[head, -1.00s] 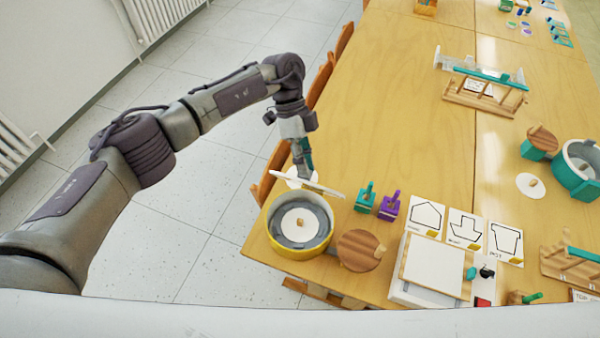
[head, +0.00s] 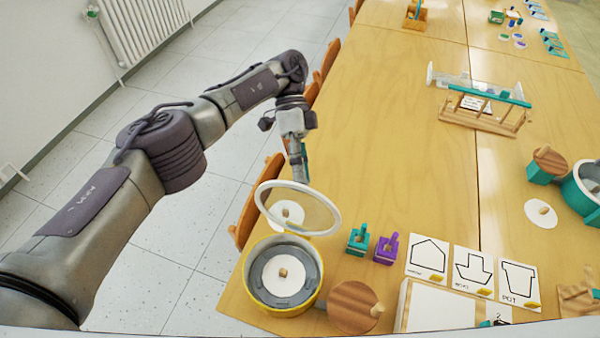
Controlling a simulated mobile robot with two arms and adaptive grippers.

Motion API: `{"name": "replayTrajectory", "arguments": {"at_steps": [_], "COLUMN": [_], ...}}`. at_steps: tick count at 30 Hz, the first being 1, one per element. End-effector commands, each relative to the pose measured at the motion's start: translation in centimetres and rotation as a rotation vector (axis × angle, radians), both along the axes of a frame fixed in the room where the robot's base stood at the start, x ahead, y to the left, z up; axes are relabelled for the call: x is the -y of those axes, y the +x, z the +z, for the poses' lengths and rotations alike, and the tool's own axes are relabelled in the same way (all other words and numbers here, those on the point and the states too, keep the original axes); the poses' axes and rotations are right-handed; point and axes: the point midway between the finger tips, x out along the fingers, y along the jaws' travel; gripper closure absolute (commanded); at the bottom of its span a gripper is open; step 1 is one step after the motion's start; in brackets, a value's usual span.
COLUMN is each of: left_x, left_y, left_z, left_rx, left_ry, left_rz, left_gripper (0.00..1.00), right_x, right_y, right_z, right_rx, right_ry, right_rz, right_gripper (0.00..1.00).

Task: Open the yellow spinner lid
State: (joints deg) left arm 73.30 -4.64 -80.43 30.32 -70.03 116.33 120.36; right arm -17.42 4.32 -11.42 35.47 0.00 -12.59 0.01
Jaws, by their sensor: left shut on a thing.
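The yellow spinner (head: 284,311) is a round tub at the table's near left corner. Its grey inside shows, with a white disc (head: 283,273) and a small wooden knob at its middle. The spinner lid (head: 318,211) is a clear disc with a white rim. It is tilted up above the far side of the tub, and the tub's mouth is uncovered. My left gripper (head: 299,176) is shut on the lid at its far upper edge; the fingertips are small and partly hidden. My right gripper is not in view.
A wooden round piece (head: 354,307) lies right of the tub. Teal (head: 358,240) and purple (head: 385,249) blocks with handles stand behind it. Shape cards (head: 427,259) lie farther right. A chair (head: 257,205) stands against the left edge. The table's middle is clear.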

Motion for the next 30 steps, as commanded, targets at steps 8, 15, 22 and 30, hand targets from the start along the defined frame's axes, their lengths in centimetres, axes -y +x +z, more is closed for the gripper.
{"name": "replayTrajectory", "arguments": {"at_steps": [8, 15, 22, 30], "left_x": [-0.13, -0.15, -0.19, -0.22], "left_y": [-0.35, -0.31, -0.30, -0.28], "left_z": [-2.28, -2.18, -2.09, -2.01], "left_rx": [0.006, 0.007, 0.006, 0.007], "left_ry": [0.018, 0.018, 0.020, 0.021], "left_rz": [0.003, 0.006, 0.008, 0.010], "left_gripper": [1.00, 0.62, 0.62, 0.62], "right_x": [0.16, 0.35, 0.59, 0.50], "right_y": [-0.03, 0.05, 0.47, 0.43], "right_z": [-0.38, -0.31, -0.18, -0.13], "right_rx": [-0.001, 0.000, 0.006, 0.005], "right_ry": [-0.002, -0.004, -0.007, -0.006], "right_rz": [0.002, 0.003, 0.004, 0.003], "right_gripper": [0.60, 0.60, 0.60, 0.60]}}
